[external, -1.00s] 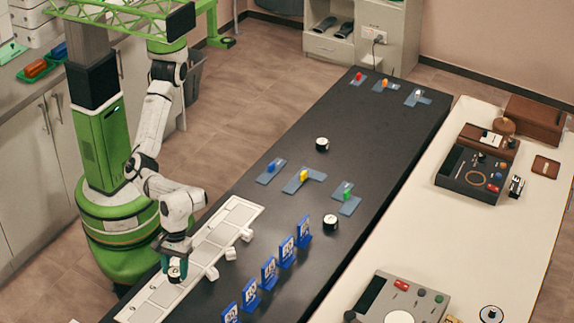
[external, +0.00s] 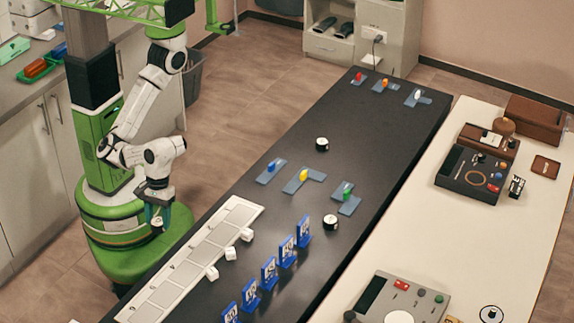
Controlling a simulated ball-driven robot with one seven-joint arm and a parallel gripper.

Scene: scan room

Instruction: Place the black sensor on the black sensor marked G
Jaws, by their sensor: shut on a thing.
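My gripper (external: 157,214) is shut on a small dark, round sensor (external: 157,222), which the fingers mostly hide. It is raised beside the table's left edge, close in front of my green base. Two black round sensors with pale tops stand on the dark table, one (external: 322,144) near the middle and one (external: 330,222) near the right edge by the green piece. Both are well to the right of my gripper. The letters on them are too small to read, so I cannot tell which is marked G.
A white strip of square cells (external: 237,214) lies along the dark table's left edge, with white cubes (external: 230,253) beside it. Several blue number stands (external: 269,272) form a row. Coloured pieces sit on blue-grey plates (external: 294,187). The table's far middle is mostly clear.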

